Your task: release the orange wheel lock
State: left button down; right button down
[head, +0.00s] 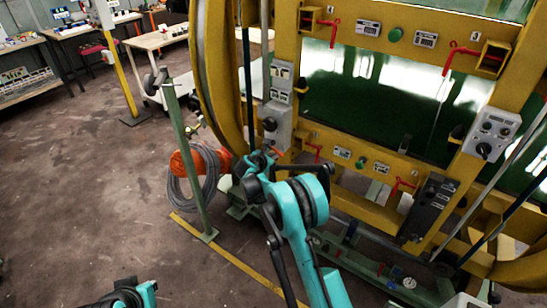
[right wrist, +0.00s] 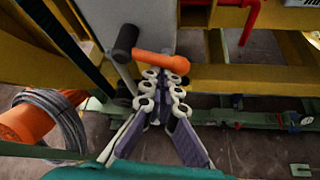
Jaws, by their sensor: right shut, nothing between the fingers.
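The orange wheel lock (right wrist: 162,62) is a short orange lever with a rounded end, at the lower edge of a grey box on the yellow frame. A bit of it shows in the head view (head: 278,152). My right gripper (right wrist: 162,80) is shut and empty, its fingertips close to the lever's underside in the picture. I cannot tell whether they touch it. In the head view the right gripper (head: 266,154) is small and partly hidden by its own arm. My left gripper is not in view; only part of my left arm shows at the bottom left.
A grey box (head: 278,121) with a black knob (head: 270,124) stands above the lever. A green post (head: 187,160) and an orange and grey cable coil (head: 196,168) are to the left. Red handles (head: 404,186) line the yellow frame. The floor at left is open.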

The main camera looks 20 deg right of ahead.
dwell(0.4)
jog(key=s+a+r, duration=0.1)
jog(key=s+a, duration=0.5)
jog(key=a, duration=0.1)
jog(key=shift+p, duration=0.3)
jog(key=shift+s+r, duration=0.1)
dwell(0.3)
